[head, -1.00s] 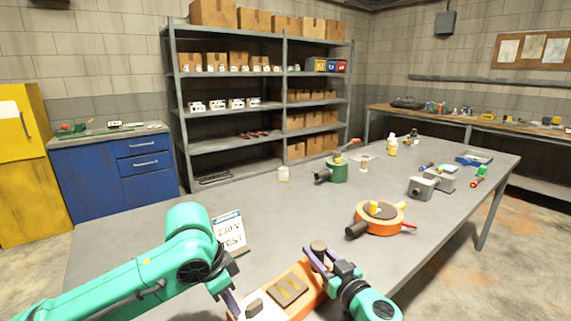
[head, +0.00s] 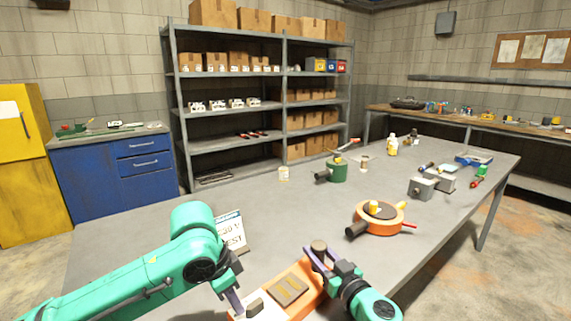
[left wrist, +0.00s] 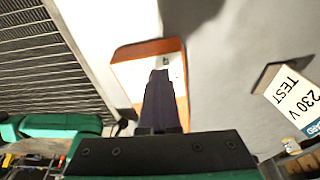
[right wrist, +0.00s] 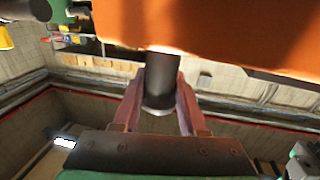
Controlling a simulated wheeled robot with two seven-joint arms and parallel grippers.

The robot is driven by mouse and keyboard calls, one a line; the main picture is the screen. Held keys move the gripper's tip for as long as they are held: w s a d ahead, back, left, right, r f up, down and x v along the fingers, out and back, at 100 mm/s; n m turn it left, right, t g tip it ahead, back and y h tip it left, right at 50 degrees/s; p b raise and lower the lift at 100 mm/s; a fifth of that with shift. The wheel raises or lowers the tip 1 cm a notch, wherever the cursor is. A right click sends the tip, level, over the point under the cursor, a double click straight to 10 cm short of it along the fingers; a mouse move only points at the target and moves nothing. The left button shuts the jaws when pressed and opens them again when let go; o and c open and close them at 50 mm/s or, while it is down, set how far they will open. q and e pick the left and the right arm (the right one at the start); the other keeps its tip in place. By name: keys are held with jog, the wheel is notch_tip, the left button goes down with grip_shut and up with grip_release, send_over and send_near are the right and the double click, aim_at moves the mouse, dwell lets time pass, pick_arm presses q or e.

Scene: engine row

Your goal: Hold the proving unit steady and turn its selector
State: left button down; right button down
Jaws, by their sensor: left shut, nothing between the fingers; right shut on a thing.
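The proving unit (head: 307,271) is an orange box at the bottom of the head view. My left gripper (head: 238,308) is shut and empty at the unit's left end. In the left wrist view its fingers (left wrist: 160,85) overlap the orange-rimmed unit (left wrist: 123,77); contact is unclear.
A "230 V TEST" sign (head: 236,236) stands behind my left forearm. An orange round device (head: 379,222) lies to the right, with a green canister (head: 337,171) and grey boxes (head: 421,189) further back. The middle of the grey table (head: 280,215) is clear.

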pick_arm(q)
jog(key=shift+s+d, duration=0.3)
jog(key=shift+s, duration=0.05)
jog(key=shift+s+d, duration=0.3)
jog(key=shift+s, duration=0.05)
dwell(0.5)
jog(key=shift+s+a, duration=0.25)
jog(key=d+v, duration=0.1)
jog(key=v, duration=0.4)
jog(key=shift+w+r, duration=0.3)
jog(key=shift+r, duration=0.25)
